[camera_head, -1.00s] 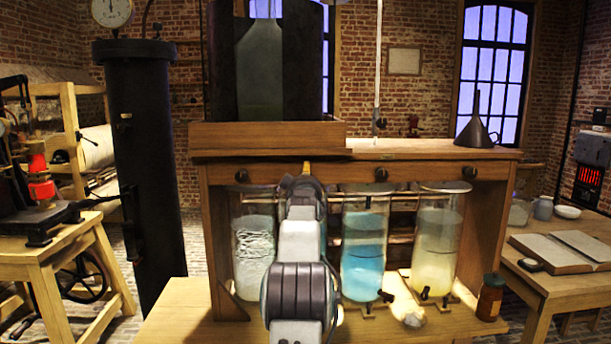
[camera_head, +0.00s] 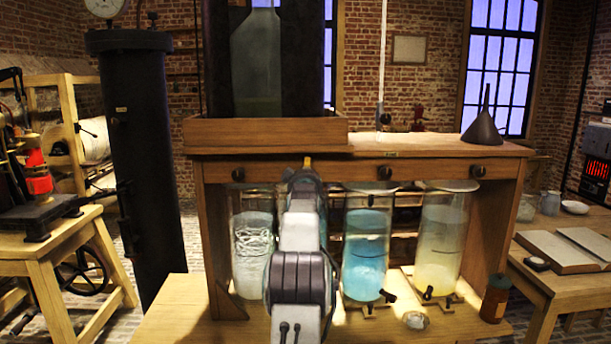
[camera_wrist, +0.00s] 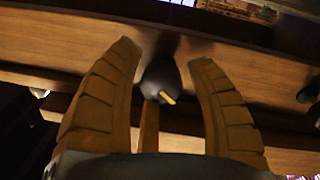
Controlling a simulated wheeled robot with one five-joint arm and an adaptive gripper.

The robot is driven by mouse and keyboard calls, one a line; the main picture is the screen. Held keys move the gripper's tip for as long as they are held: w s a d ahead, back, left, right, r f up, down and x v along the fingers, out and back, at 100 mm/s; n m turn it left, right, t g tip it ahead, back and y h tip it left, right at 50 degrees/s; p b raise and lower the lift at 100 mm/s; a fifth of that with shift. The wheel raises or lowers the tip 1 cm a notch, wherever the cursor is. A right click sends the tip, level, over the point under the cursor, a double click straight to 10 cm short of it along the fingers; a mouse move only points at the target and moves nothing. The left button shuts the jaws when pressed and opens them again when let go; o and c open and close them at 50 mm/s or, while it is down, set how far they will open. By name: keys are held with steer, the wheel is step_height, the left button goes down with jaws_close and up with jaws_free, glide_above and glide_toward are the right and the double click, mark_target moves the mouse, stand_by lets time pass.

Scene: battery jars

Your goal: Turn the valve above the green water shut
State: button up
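A dark rounded valve knob (camera_wrist: 160,78) with a yellow pointer (camera_wrist: 167,97) sits on the wooden rail in the wrist view. My gripper (camera_wrist: 165,58) is open, with one finger on each side of this knob and gaps visible beside it. In the head view my gripper (camera_head: 307,163) reaches the rail between the left knob (camera_head: 238,174) and the middle knob (camera_head: 385,173); my arm hides the knob there. No green water shows; the space below that knob is hidden behind my arm.
Glass jars of whitish (camera_head: 253,250), blue (camera_head: 366,255) and yellow (camera_head: 440,240) water stand under the rail. Another knob (camera_head: 477,171) is at the right. A brown bottle (camera_head: 495,298) stands at the bench's front right. A black funnel (camera_head: 482,128) is on the shelf above.

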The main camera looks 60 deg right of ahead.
steer(key=c, duration=0.9)
steer(key=shift+m, duration=0.4)
steer(key=m+b, duration=0.1)
steer(key=m, duration=0.1)
steer(key=shift+m, duration=0.4)
steer(key=m, duration=0.5)
steer(key=shift+a+r+y+p, duration=0.1)
steer(key=shift+y+p, duration=0.2)
steer(key=shift+w+m, duration=0.1)
steer(key=shift+m, duration=0.2)
steer(key=o, duration=1.2)
